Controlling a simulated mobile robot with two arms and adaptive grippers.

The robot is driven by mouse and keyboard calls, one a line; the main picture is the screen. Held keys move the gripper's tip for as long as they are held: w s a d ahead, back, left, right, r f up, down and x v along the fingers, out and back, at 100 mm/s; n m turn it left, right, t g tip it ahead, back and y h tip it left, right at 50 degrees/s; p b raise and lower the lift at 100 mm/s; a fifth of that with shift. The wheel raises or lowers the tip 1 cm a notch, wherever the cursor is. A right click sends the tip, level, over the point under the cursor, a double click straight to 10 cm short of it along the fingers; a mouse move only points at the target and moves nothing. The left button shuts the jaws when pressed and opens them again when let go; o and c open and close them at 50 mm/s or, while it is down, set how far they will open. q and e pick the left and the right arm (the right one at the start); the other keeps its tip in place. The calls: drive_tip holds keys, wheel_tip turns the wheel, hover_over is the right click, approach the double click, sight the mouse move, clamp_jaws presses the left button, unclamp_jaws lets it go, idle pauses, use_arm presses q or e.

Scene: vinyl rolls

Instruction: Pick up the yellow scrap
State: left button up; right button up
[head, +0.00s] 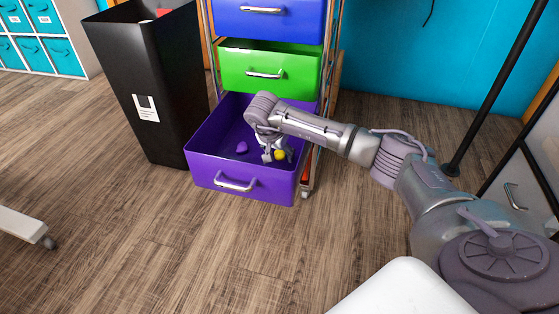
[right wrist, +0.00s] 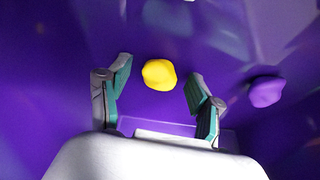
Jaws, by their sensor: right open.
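The yellow scrap (head: 279,155) is a small round lump in the open purple drawer (head: 242,185). It also shows in the right wrist view (right wrist: 159,74), lying just beyond and between the fingertips. My right gripper (head: 274,156) reaches down into the drawer beside the yellow scrap. In the right wrist view its two green-padded fingers (right wrist: 159,88) are spread apart with nothing between the pads. A gap between each finger and the scrap shows in that view. My left gripper is not in view.
A purple scrap (head: 242,147) lies in the same drawer; it is right of the gripper in the right wrist view (right wrist: 266,91). A half-open green drawer (head: 270,68) and a blue drawer (head: 268,20) are above. A black bin (head: 150,85) stands left. Floor in front is clear.

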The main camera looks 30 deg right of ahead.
drive_tip(key=c, duration=0.8)
drive_tip(key=shift+r, duration=0.15)
